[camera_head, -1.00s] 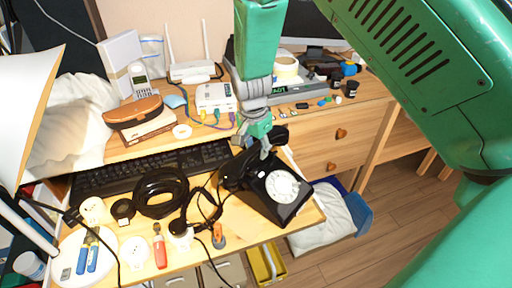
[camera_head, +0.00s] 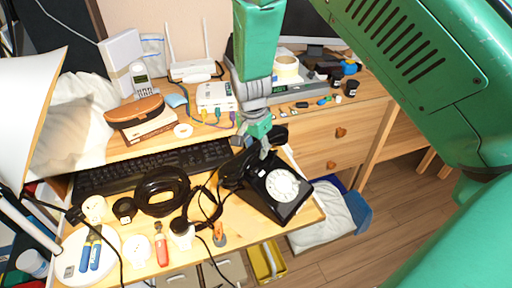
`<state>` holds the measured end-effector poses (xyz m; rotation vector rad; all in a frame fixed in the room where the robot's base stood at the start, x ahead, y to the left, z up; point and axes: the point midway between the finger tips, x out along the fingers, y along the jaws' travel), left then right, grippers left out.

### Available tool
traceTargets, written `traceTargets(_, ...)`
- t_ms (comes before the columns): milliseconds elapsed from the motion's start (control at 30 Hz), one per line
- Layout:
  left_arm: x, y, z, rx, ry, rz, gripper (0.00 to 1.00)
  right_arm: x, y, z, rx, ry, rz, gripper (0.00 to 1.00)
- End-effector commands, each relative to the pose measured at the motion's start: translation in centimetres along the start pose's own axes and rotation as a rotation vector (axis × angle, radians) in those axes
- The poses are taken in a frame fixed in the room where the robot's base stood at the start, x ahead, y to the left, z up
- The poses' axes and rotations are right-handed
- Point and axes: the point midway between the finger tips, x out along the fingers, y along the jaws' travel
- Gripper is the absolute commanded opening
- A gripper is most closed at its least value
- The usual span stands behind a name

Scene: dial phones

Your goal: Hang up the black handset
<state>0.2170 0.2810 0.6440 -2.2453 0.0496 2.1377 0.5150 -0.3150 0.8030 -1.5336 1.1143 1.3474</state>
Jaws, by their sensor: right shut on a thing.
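The black dial phone (camera_head: 281,195) with a white dial stands at the right end of the desk's lower shelf. My right gripper (camera_head: 264,152) comes down from above at the phone's back left side. It is shut on the black handset (camera_head: 236,169), which lies close over the phone's upper left side. Whether the handset rests in the cradle or hovers just above it, I cannot tell, because the gripper and the dark shapes overlap. My left gripper is not in view.
A black keyboard (camera_head: 153,168) and a coiled black cable (camera_head: 161,191) lie left of the phone. A white router (camera_head: 216,97) stands behind. A screwdriver (camera_head: 160,246) and pliers (camera_head: 91,250) lie at the front. The desk's right edge is close beside the phone.

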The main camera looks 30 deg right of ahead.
Motion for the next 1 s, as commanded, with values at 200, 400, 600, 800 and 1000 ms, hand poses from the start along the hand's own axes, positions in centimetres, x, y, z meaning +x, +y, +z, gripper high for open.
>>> traceTargets(200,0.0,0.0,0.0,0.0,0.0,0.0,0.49,-0.04,-0.03,-0.02,0.0,0.001,-0.001,0.0)
traceTargets(400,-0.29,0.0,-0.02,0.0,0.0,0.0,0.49,-0.12,-0.03,-0.04,0.0,0.001,-0.001,0.0)
traceTargets(600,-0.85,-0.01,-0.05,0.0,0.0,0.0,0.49,-0.14,-0.02,-0.05,0.0,0.0,-0.001,0.0)
traceTargets(800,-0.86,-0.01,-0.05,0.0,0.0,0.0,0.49,-0.03,-0.03,-0.04,0.0,0.0,-0.001,0.0)
traceTargets(1000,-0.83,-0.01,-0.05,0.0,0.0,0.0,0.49,0.01,-0.03,-0.03,0.0,0.0,-0.001,0.0)
